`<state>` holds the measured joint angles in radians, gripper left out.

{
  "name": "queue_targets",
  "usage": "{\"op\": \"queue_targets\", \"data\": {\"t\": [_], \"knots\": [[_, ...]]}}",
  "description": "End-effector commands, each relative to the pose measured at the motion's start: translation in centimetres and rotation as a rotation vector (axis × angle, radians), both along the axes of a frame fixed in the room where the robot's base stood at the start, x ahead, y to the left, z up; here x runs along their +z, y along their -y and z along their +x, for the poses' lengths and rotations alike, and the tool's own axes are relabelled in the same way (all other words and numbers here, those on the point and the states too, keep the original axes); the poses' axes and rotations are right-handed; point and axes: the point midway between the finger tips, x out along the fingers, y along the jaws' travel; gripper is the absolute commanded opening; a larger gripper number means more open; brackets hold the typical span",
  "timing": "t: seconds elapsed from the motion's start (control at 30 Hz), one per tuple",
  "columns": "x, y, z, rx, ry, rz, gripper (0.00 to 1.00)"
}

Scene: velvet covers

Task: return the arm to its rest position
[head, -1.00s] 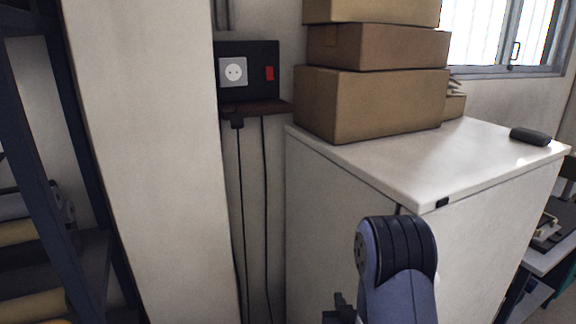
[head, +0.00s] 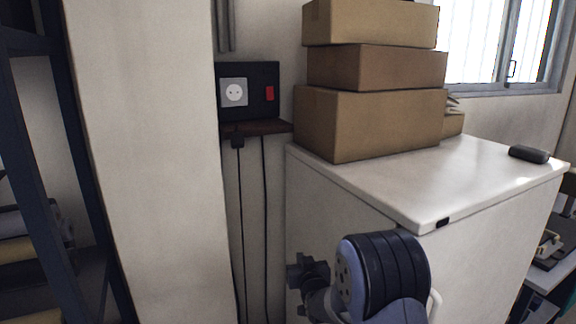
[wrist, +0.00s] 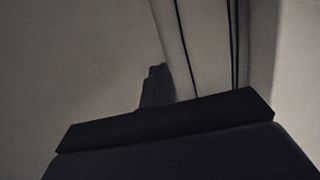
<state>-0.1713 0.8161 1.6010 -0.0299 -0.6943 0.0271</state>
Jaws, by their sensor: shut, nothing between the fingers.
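My arm rises at the bottom of the head view, its dark-ribbed, blue-grey joint (head: 385,275) in front of the white cabinet. A smaller dark part of my arm shows just left of it. In the wrist view my gripper (wrist: 157,72) is a dark, narrow shape above a dark bar. It is shut, with nothing held in it. It points toward a pale wall, and most of its detail is lost in shadow.
The white cabinet (head: 460,180) carries stacked cardboard boxes (head: 375,125) and a small black item (head: 529,154). A black panel with a socket (head: 234,92) is on the wall, with hanging cords (head: 241,220). A dark shelf rack (head: 60,130) stands at left.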

Motion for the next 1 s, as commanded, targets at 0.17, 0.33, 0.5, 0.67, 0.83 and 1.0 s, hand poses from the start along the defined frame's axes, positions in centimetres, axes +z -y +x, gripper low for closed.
{"op": "queue_targets", "data": {"t": [0.17, 0.33, 0.5, 0.67, 0.83, 1.0], "knots": [[2.8, -2.0, 1.7, 0.024, 0.005, 0.000, 0.00], [5.3, -3.7, 3.1, 0.046, 0.005, -0.002, 0.00], [8.1, -5.5, 4.2, 0.066, 0.005, -0.003, 0.00], [10.7, -7.1, 4.9, 0.084, 0.006, -0.005, 0.00], [13.6, -8.7, 5.5, 0.102, 0.006, -0.008, 0.00], [16.6, -10.3, 5.8, 0.121, 0.006, -0.010, 0.00]]}}
